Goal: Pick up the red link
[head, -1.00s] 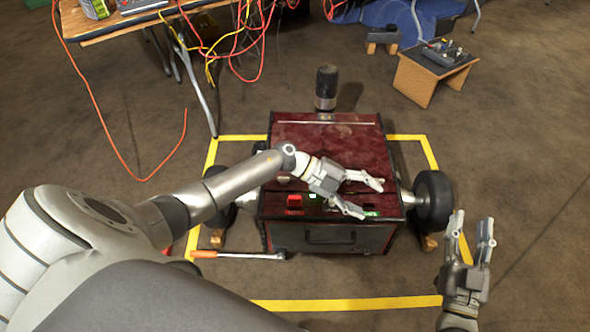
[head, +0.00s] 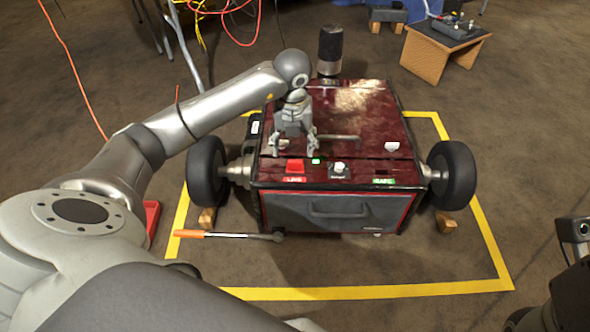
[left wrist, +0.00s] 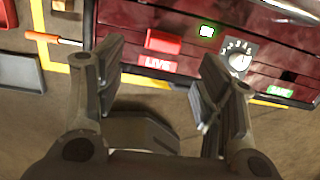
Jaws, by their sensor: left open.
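The red link (head: 294,167) is a small red block on the front left of the dark red box's top (head: 350,105). It sits above a label reading LIVE, and in the left wrist view the red link (left wrist: 163,42) shows beyond my fingers. My left gripper (head: 293,146) is open and points down, just behind and above the red link in the head view. In the left wrist view the two fingers of the left gripper (left wrist: 163,75) are spread wide with nothing between them.
A round knob (head: 338,169) and a green label (head: 383,181) lie right of the link. Black wheels (head: 451,175) flank the box. An orange-handled bar (head: 230,235) lies on the floor in front. Yellow tape (head: 370,293) borders the area.

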